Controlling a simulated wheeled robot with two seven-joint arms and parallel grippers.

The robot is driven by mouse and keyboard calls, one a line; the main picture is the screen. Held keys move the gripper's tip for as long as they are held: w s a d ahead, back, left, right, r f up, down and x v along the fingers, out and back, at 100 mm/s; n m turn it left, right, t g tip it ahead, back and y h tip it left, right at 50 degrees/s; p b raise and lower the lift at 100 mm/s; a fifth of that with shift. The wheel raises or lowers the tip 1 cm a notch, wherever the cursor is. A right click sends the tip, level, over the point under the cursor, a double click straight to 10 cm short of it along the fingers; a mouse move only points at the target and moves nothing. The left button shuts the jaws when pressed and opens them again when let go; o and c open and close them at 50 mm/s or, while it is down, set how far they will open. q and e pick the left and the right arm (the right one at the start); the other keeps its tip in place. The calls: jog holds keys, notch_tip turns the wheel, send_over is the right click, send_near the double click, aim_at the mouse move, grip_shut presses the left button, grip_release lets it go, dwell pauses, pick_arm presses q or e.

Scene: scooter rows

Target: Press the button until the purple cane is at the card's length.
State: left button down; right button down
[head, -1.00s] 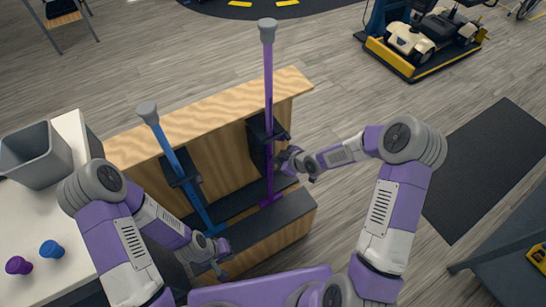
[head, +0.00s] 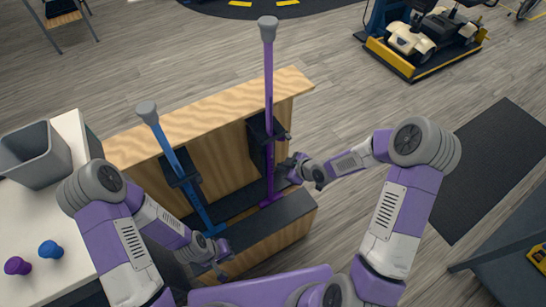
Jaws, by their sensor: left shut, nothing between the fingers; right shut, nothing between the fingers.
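The purple cane (head: 269,95) stands upright in a black holder on the wooden stand (head: 215,110), its grey tip at the top. The blue cane (head: 168,150) leans left in its own holder. My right gripper (head: 290,170) is shut and empty, close to the right of the purple cane's lower shaft; whether it touches is unclear. My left gripper (head: 221,262) is shut and empty, low near the stand's front ledge, below the blue cane's foot. I cannot make out the button or the card.
A white table (head: 40,220) at left holds a grey bin (head: 36,155), a purple knob-like piece (head: 18,265) and a blue one (head: 50,249). A dark mat (head: 490,165) lies at right. A cream scooter (head: 432,38) stands at the back right. Floor between is clear.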

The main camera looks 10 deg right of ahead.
pick_arm(q)
jog(key=shift+f, duration=0.15)
pick_arm(e)
jog(key=s, duration=0.1)
jog(key=s+d, duration=0.1)
jog(key=s, duration=0.1)
jog(key=shift+s+d, duration=0.1)
dwell(1.3)
jog(key=s+a+f+m+g+h, duration=0.1)
jog(key=s+a+f+m+g, duration=0.1)
jog(key=s+f+m, duration=0.4)
jog(key=s+a+f+m+g, duration=0.3)
jog(key=s+f+m+g, duration=0.2)
jog(key=s, duration=0.8)
notch_tip(320, 180, down, 2)
jog(key=m, duration=0.3)
jog(key=shift+s+h, duration=0.3)
jog(key=shift+h, duration=0.1)
jog(key=shift+f, duration=0.1)
